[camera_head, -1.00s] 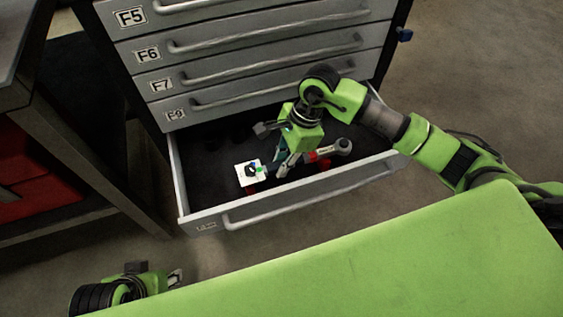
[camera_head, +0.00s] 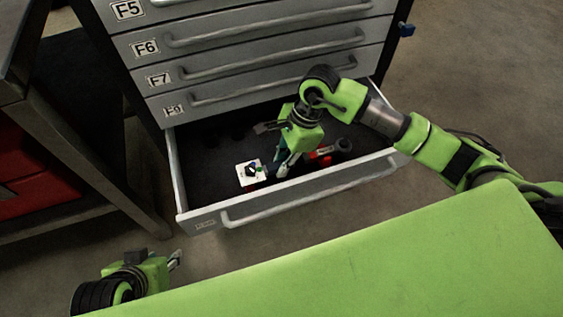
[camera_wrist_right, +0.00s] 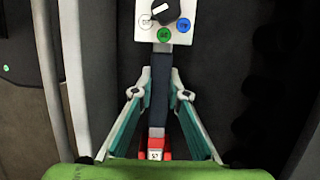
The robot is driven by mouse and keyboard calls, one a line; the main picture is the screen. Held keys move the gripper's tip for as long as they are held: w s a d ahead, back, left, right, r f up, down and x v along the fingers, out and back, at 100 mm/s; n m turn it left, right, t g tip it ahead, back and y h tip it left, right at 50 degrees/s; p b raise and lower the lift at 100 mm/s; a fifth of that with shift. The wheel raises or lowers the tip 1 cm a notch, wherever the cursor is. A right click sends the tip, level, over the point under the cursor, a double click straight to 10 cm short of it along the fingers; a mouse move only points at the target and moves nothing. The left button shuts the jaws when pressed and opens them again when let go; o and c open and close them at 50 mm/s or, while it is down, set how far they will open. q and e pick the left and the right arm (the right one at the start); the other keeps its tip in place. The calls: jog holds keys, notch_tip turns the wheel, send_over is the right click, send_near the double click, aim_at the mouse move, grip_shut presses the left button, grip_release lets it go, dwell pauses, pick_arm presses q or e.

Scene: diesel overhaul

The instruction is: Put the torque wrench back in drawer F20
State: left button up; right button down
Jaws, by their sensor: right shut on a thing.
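The torque wrench has a white end plate with a black knob and coloured buttons (camera_head: 250,173), a dark shaft and red parts (camera_head: 326,156). It lies lengthwise within the outline of the open bottom drawer (camera_head: 290,201); whether it touches the floor is unclear. That drawer's label is too small to read. My right gripper (camera_head: 281,168) reaches down into the drawer and is shut on the wrench. In the right wrist view the fingers flank the dark shaft (camera_wrist_right: 159,85), with the plate (camera_wrist_right: 166,22) beyond. My left gripper (camera_head: 176,258) hangs in front of the cabinet, its fingers too small to judge.
Closed drawers labelled F5, F6 and F7 (camera_head: 265,58) and one more stand above the open drawer. Its dark floor (camera_head: 210,165) has free room at the left, with dark round shapes at the back. A dark bench with red drawers (camera_head: 30,155) is at left.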

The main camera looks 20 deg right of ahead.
jog(key=shift+f, duration=0.2)
jog(key=c, duration=2)
grip_release()
jog(key=shift+o, duration=0.5)
